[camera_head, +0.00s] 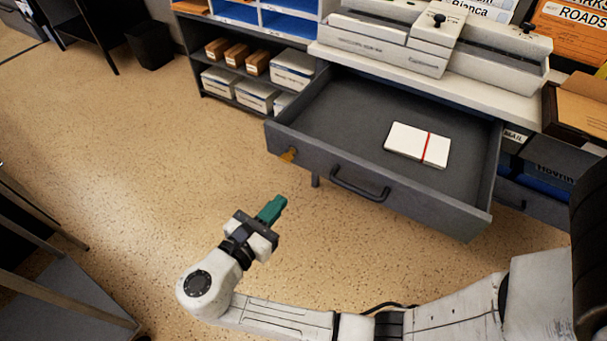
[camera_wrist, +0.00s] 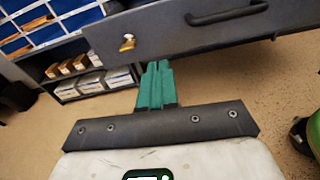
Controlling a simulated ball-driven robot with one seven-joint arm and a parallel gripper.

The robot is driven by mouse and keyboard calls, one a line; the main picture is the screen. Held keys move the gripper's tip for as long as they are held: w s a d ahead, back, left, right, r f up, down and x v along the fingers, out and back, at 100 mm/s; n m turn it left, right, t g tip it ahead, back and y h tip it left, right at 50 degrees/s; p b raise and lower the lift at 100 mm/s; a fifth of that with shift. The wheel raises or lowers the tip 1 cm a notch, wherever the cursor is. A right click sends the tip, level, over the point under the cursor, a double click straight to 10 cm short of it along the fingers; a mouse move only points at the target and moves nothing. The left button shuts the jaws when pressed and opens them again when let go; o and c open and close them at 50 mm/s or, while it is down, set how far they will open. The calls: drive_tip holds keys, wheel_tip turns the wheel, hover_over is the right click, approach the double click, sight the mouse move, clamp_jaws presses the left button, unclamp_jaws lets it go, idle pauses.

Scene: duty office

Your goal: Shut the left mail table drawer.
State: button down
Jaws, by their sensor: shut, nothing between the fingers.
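The grey mail table drawer (camera_head: 435,196) is pulled out far from the table in the head view, with its black bar handle (camera_head: 359,189) on the front. A brass key or lock (camera_head: 289,155) sits at the left of its front face. A white notebook with a red band (camera_head: 417,145) lies inside. My gripper (camera_head: 274,207), with teal fingers, is shut and empty, in front of and left of the handle. In the wrist view my fingers (camera_wrist: 157,80) point toward the drawer front (camera_wrist: 160,30), between the brass key (camera_wrist: 127,42) and the handle (camera_wrist: 227,13). I cannot tell whether they touch it.
A white machine (camera_head: 385,40) stands on the table top above the drawer. Shelves with white boxes (camera_head: 256,95) are at the back left. A brown box (camera_head: 578,110) is at the right. A black bin (camera_head: 150,45) stands far left.

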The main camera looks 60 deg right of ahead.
drive_tip(key=shift+n+h, duration=0.5)
drive_tip(key=d+b, duration=0.1)
drive_tip(key=d, duration=0.3)
drive_tip(key=w+d, duration=0.1)
drive_tip(key=d, duration=0.3)
drive_tip(key=d+b, duration=0.1)
drive_tip(key=d, duration=0.4)
drive_tip(key=shift+w+r+b, duration=0.15)
drive_tip(key=shift+r+b, duration=0.15)
drive_tip(key=shift+b, duration=0.05)
drive_tip(key=d+p, duration=0.3)
drive_tip(key=d, duration=1.2)
drive_tip(key=shift+w+d, duration=0.2)
drive_tip(key=b, duration=0.5)
approach(362, 97)
drive_tip(key=d+r, duration=0.1)
drive_tip(key=d, duration=0.2)
drive_tip(key=d+r, duration=0.3)
drive_tip(key=d, duration=0.2)
drive_tip(key=shift+s+d+r, duration=0.1)
drive_tip(key=shift+d+r, duration=0.1)
drive_tip(key=shift+d, duration=0.1)
drive_tip(key=shift+d+b, duration=0.4)
drive_tip(key=shift+d, duration=0.15)
drive_tip(key=shift+r, duration=0.2)
drive_tip(key=shift+d+r, duration=0.1)
